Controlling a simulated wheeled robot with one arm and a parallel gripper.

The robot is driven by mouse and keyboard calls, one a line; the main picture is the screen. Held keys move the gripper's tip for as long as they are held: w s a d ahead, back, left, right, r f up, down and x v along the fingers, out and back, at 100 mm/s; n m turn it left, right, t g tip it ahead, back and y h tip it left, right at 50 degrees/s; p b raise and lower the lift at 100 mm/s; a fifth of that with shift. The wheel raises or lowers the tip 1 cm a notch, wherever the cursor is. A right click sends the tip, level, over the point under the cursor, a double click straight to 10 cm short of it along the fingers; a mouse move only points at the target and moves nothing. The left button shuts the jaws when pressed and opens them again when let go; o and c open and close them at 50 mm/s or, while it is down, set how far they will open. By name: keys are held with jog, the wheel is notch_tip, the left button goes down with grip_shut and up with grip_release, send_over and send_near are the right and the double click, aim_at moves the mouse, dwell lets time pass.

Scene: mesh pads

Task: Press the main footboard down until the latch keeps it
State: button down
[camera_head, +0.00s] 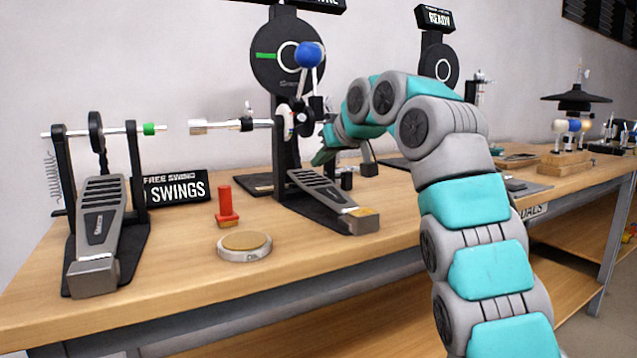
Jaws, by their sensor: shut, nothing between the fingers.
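The main footboard (325,190) is the grey ribbed plate of the middle pedal. It slopes from its higher back-left end down to a tan-topped block at the front right. A blue ball-headed beater (308,55) stands up above this pedal, in front of a round dark pad (283,62). My gripper (320,157) is shut and empty, just above and behind the back end of the footboard. I cannot tell whether it touches the board. My arm partly covers the pedal's right side, and I cannot make out the latch.
A second pedal (100,220) stands at the left beside a "SWINGS" sign (175,189). A red peg (227,208) and a round tan-topped disc (244,246) lie between the pedals. A rod with a silver end (222,125) juts left. The wooden bench (200,290) is clear in front.

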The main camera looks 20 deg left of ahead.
jog(key=s+d+b, duration=0.6)
jog(key=d, duration=0.1)
jog(key=shift+s+d+f+b, duration=0.1)
jog(key=shift+s+d+b, duration=0.15)
jog(key=shift+b, duration=0.15)
notch_tip(320, 180, up, 4)
jog(key=p, duration=0.4)
